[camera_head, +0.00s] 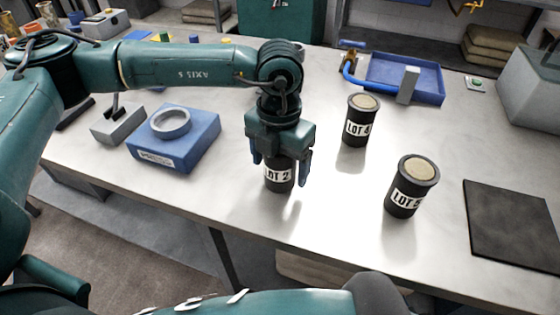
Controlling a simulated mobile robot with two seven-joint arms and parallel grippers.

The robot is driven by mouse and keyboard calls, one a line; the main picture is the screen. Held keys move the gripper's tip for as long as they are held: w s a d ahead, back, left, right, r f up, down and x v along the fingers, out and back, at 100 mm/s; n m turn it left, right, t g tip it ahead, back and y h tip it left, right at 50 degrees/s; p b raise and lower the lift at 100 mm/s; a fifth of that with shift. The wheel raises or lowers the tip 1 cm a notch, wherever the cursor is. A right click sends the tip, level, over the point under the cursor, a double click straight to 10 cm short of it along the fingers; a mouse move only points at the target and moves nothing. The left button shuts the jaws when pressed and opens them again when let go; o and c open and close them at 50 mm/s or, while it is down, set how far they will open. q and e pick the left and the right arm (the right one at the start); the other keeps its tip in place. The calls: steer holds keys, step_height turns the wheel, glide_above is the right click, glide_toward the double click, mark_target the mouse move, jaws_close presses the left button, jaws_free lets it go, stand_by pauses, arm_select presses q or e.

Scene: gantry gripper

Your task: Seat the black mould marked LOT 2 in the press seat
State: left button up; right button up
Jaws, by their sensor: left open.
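The black mould marked LOT 2 (278,176) stands upright on the white table near its front edge. My left gripper (281,168) is above it with its blue fingers open, one on each side of the mould; its palm hides the mould's top. I cannot tell whether either finger touches it. The press seat (180,147) is a blue block with a pale round ring on top and a label on its front, to the left of the gripper. The ring looks empty. My right gripper is not in view.
Black moulds marked LOT 4 (359,121) and LOT 5 (408,190) stand to the right. A dark mat (512,230) lies at the right, a blue tray (400,80) at the back. A grey block (118,127) sits left of the press seat. The table between seat and gripper looks clear.

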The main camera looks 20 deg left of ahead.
arm_select(q)
steer(key=shift+f, duration=0.1)
steer(key=shift+c, duration=0.2)
steer(key=c, duration=1)
steer(key=shift+r, duration=0.2)
steer(key=shift+c, duration=0.2)
